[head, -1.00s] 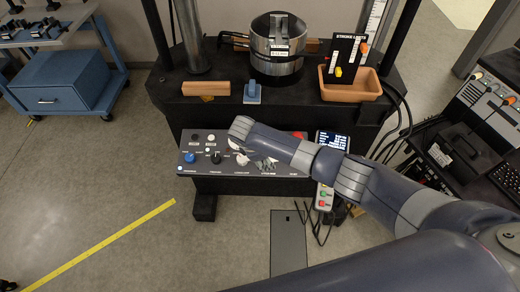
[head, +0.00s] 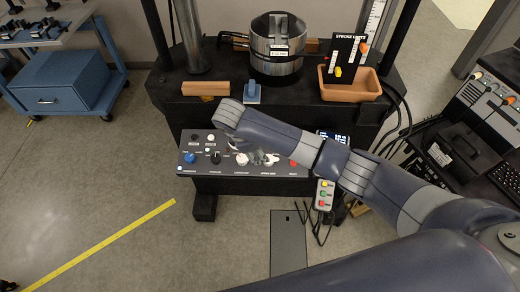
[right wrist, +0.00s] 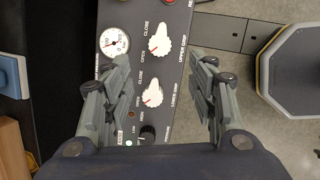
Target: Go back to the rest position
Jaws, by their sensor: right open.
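My right gripper (head: 262,157) is over the control panel (head: 222,170) on the front of the black machine. In the right wrist view the gripper (right wrist: 163,78) has its fingers wide apart with nothing between them. A lower grip knob (right wrist: 152,93) and an upper grip knob (right wrist: 160,40) show between and beyond the fingers, apart from both. The panel's blue knob (head: 191,158) is left of the gripper and the red button (head: 293,163) right of it. My right wrist hides part of the panel's upper edge. My left gripper is not in view.
A steel cylinder (head: 276,65), an orange tray (head: 350,92) and a wooden block (head: 206,88) stand on the black machine table above my wrist. A hand control with coloured buttons (head: 324,195) hangs right of the panel. The floor in front is mostly clear.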

